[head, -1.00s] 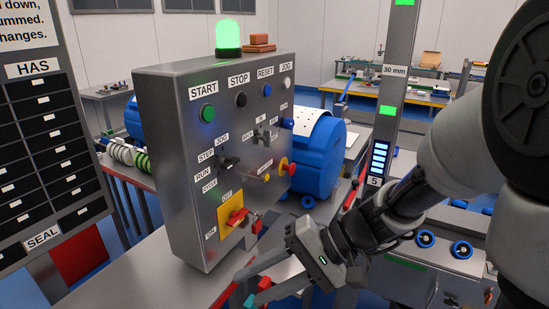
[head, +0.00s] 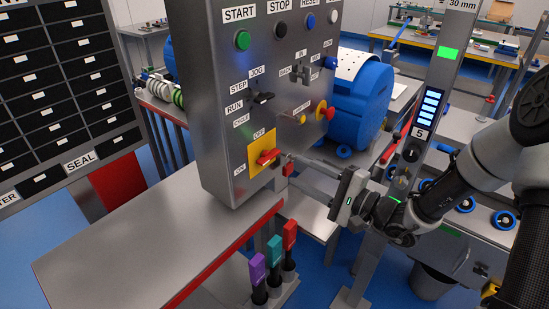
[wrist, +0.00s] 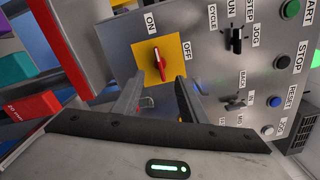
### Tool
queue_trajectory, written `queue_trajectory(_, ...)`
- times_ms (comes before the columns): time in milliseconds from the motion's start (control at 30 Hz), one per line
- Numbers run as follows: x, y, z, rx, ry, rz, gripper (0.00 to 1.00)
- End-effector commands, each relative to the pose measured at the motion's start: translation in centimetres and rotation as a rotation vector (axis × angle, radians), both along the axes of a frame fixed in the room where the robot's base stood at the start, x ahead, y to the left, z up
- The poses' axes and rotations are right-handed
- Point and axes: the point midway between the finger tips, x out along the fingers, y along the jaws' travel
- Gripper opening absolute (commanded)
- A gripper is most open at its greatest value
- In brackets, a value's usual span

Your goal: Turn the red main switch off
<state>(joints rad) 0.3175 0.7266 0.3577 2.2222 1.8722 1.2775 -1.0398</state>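The red main switch (head: 266,157) sits on a yellow plate low on the front of the grey control box. In the wrist view the red handle (wrist: 158,62) lies roughly in line with my fingers, with ON printed at upper left and OFF at right. In the head view the handle is roughly horizontal, with OFF above and ON at lower left. My gripper (head: 284,164) comes from the right, just beside the plate. In the wrist view my gripper (wrist: 161,84) is open, one finger on each side of the handle's line. I cannot tell whether either finger touches it.
The control box (head: 205,100) also carries a black STEP/RUN selector (head: 263,98), a red knob on yellow (head: 325,112) and several buttons. Purple, teal and red handles (head: 273,255) stand below at the bench edge. The bench top (head: 130,235) in front is bare.

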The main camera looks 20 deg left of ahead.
Motion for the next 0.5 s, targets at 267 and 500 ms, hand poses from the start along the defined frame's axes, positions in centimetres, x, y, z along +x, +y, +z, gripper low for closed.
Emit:
queue_trajectory(267, 2.2, 5.6, 0.1, 0.001, -0.001, 0.004, 0.39)
queue_trajectory(500, 3.4, 8.3, 0.0, -0.001, 0.000, 0.001, 0.39)
